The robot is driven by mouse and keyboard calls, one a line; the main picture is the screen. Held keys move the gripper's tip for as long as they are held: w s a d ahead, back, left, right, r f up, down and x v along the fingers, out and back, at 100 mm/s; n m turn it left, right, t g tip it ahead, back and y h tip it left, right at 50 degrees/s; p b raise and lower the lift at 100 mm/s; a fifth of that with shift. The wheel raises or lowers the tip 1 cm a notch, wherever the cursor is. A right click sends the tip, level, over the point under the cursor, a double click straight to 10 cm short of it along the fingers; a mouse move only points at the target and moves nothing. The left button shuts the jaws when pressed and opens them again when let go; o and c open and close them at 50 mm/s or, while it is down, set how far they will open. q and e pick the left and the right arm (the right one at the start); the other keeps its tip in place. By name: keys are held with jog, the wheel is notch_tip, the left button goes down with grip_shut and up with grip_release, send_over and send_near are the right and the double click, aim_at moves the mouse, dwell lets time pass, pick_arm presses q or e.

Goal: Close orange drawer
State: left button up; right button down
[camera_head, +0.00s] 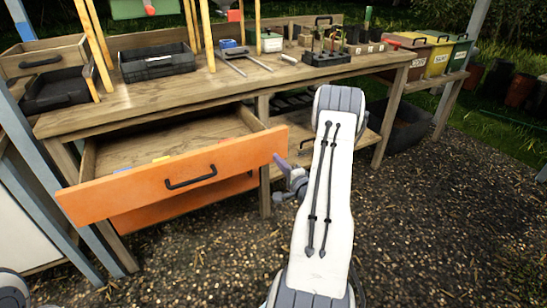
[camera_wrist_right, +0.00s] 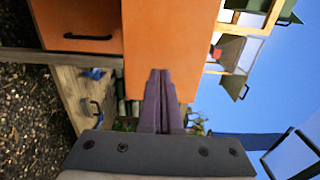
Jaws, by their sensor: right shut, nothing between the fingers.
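The orange drawer (camera_head: 130,190) is pulled out from under the wooden bench at the left. Its orange front has a black handle, and its open wooden inside shows behind the front. My right gripper (camera_head: 283,167) is at the right end of that front, low beside the bench; my white arm hides part of it. In the right wrist view my purple-grey fingers (camera_wrist_right: 160,78) are together with nothing between them. They overlap the orange panel (camera_wrist_right: 165,35) in that picture; I cannot tell whether they touch it. My left gripper is not in view.
A second orange front (camera_head: 150,215) sits below the open drawer. The wooden bench (camera_head: 120,105) carries black trays (camera_head: 157,62) and a black pot holder (camera_head: 327,57). Labelled bins (camera_head: 437,57) stand at the back right. Gravel ground (camera_head: 440,215) is clear at the right.

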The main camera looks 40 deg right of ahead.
aim_at(269, 151)
jog(key=shift+x, duration=1.7)
jog(key=shift+s, duration=0.1)
